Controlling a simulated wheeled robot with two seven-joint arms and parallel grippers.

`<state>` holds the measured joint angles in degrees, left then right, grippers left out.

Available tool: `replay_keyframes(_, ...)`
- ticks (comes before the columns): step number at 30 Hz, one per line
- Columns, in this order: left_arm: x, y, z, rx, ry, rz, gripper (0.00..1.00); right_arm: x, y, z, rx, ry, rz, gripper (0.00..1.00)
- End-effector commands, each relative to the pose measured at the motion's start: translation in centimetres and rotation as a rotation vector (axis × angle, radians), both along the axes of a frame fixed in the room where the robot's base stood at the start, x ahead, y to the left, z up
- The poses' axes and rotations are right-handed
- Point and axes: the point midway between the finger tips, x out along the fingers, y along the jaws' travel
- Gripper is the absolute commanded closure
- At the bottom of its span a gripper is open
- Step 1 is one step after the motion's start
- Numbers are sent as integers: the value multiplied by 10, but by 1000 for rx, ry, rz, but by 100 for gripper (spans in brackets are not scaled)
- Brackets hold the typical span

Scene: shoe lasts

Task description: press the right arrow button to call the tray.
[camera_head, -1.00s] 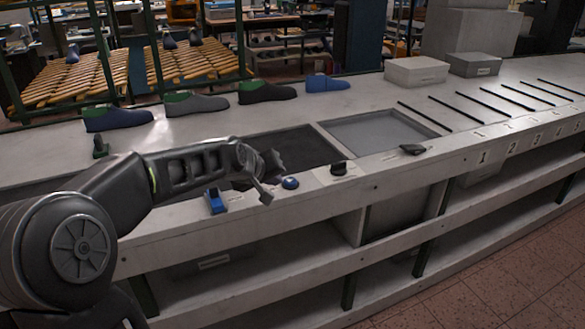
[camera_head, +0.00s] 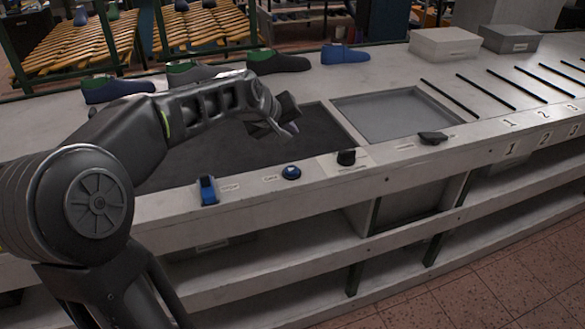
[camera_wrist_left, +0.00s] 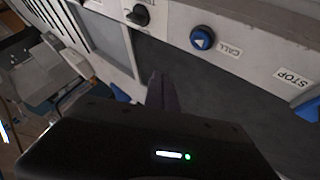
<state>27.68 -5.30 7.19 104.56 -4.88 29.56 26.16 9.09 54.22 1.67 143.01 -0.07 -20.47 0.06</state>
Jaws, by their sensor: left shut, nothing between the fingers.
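The blue round call button (camera_head: 291,172) sits on the white front ledge of the counter. In the left wrist view the call button (camera_wrist_left: 202,38) shows a white arrow mark, with the label "CALL" beside it. My left gripper (camera_head: 288,117) is shut and empty, above the dark recess behind the button and apart from it. In the left wrist view its fingers (camera_wrist_left: 162,92) are together, below and left of the button in the picture. My right gripper is not in view.
A blue switch (camera_head: 207,190), a black knob (camera_head: 346,157) and a dark handle-like piece (camera_head: 432,138) stand along the ledge. A grey panel (camera_head: 395,113) lies right of the recess. Shoe lasts, including a blue one (camera_head: 345,54), and grey boxes (camera_head: 444,43) stand behind.

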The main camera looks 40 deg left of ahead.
Motion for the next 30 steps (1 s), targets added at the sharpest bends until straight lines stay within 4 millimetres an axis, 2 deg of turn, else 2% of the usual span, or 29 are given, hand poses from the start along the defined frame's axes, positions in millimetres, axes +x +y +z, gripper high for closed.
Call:
replay_keyframes(8,0,0,-23,-1,0,1,100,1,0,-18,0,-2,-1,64)
replay_keyframes(21,0,0,-78,1,0,-1,100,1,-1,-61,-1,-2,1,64)
replay_keyframes(30,0,0,-88,1,0,-1,100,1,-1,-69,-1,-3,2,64)
